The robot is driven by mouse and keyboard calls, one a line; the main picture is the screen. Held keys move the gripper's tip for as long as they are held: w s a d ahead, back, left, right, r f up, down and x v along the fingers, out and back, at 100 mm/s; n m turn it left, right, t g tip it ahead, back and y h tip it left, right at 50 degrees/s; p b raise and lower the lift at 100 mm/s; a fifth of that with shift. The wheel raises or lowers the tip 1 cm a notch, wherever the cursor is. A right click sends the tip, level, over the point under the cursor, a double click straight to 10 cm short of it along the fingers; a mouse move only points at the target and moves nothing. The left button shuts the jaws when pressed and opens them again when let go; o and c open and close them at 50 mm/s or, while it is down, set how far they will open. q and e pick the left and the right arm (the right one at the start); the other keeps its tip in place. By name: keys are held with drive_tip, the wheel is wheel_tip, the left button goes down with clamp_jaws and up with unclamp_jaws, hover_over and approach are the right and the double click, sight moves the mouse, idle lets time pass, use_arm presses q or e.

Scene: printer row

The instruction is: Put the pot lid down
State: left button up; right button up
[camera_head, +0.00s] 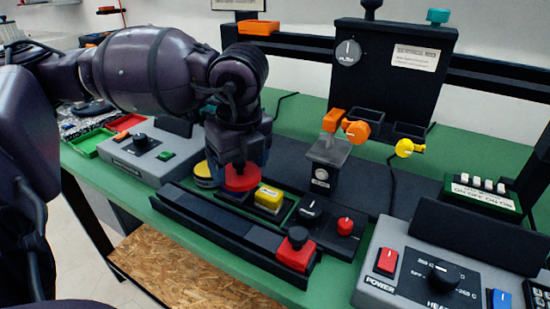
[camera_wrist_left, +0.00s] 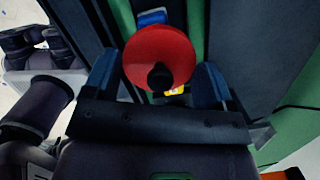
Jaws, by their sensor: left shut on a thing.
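The pot lid (camera_head: 241,179) is a red disc, directly under my left gripper (camera_head: 240,163) in the head view. In the left wrist view the lid (camera_wrist_left: 150,48) lies between the two blue fingers of my left gripper (camera_wrist_left: 155,75), with its black knob towards me. My left gripper is shut on the lid. The gripper hides part of the lid in the head view, and I cannot tell whether its underside touches anything. My right gripper is in neither view.
A yellow labelled block (camera_head: 269,198) sits just right of the lid, and a yellow round thing (camera_head: 204,175) just left. A black rail (camera_head: 225,232) runs in front. A red button box (camera_head: 295,251), dark knob (camera_head: 309,210) and grey heater panel (camera_head: 405,266) stand to the right.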

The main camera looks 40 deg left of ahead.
use_arm(q)
drive_tip(key=b, duration=0.3)
hover_over(269, 167)
drive_tip(key=s, duration=0.2)
drive_tip(key=shift+d+f, duration=0.2)
drive_tip(key=shift+w+a+r, duration=0.2)
drive_tip(key=shift+w, duration=0.6)
drive_tip(key=shift+w+b, duration=0.25)
drive_tip(key=shift+b, duration=0.1)
wheel_tip(269, 167, down, 3)
drive_tip(key=shift+f+b, duration=0.15)
drive_tip(key=shift+b, duration=0.3)
drive_tip(key=shift+f, duration=0.2)
drive_tip(key=shift+r, duration=0.1)
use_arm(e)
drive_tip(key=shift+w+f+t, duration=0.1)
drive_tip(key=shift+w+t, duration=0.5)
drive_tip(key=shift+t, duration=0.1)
